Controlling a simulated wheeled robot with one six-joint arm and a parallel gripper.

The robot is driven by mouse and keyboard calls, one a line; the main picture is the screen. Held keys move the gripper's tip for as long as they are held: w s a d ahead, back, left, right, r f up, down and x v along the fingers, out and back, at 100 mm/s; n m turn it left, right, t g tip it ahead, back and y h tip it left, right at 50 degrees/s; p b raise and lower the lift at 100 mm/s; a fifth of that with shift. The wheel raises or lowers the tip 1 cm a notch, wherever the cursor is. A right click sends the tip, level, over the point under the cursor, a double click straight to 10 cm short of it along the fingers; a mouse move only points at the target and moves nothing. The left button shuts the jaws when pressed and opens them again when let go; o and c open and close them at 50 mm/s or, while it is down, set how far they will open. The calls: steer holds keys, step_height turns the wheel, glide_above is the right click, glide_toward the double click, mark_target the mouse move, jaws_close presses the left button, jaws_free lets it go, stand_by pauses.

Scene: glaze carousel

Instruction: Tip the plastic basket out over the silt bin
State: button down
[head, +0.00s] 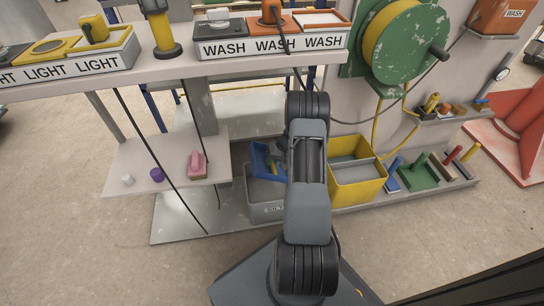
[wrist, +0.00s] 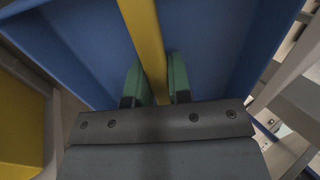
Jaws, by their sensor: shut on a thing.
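The plastic basket (head: 259,166) is blue and shows just left of my arm in the head view, tilted, above the grey silt bin (head: 262,192). The bin's front label is partly covered by my arm. In the wrist view the blue basket (wrist: 85,40) fills most of the picture, and its yellow handle (wrist: 143,25) runs between my fingers. My gripper (wrist: 156,82) has green fingertips shut on this handle. In the head view my arm hides most of the gripper and the basket's right side. I cannot see what the basket holds.
A yellow bin (head: 357,185) stands right of my arm. Above is the counter with WASH trays (head: 270,45). A green hose reel (head: 395,45) is at upper right. Open floor lies at front left.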

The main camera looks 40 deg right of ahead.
steer(key=h+p, duration=0.1)
steer(key=g+h+p, duration=0.1)
steer(key=p, duration=0.1)
steer(key=g+h+p, duration=0.1)
steer(key=h, duration=0.1)
steer(key=shift+w+a+r+p, duration=0.1)
steer(key=shift+a+r+p, duration=0.2)
steer(key=shift+r, duration=0.05)
steer(key=shift+f+g+h+p, duration=0.2)
steer(key=shift+g+h+p, duration=0.1)
steer(key=shift+h+p, duration=0.35)
